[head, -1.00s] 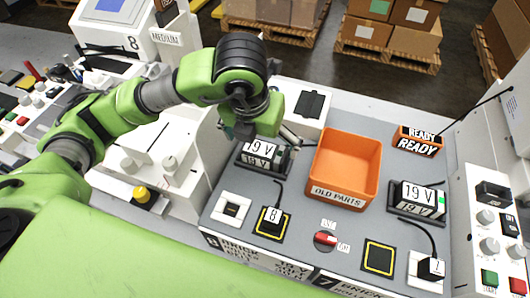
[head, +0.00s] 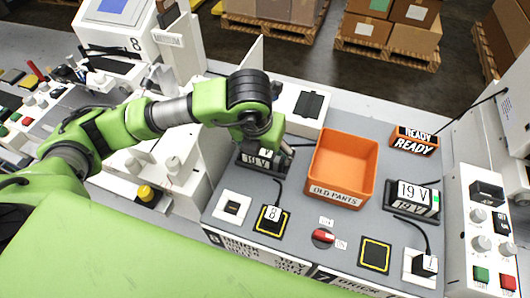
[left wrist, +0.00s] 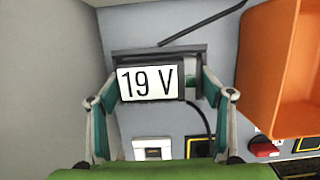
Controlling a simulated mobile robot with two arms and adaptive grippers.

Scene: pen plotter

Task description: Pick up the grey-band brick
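A dark power brick with a white 19 V label (head: 258,161) sits in its dark holder at the back left of the grey panel. In the left wrist view the brick (left wrist: 150,84) lies between my spread fingers; a grey band is not clearly readable. My left gripper (head: 264,146) is just above this brick, hiding part of it, and looks open, with one finger on each side; contact is unclear. A second 19 V brick (head: 416,191), with a green patch, stands in a holder at the right. My right gripper is out of view.
The orange OLD PARTS bin (head: 342,170) stands just right of the left brick, and shows beside my finger in the wrist view. A white cabinet wall rises to the left. A READY sign (head: 413,142), a red switch (head: 323,236) and cables are on the panel.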

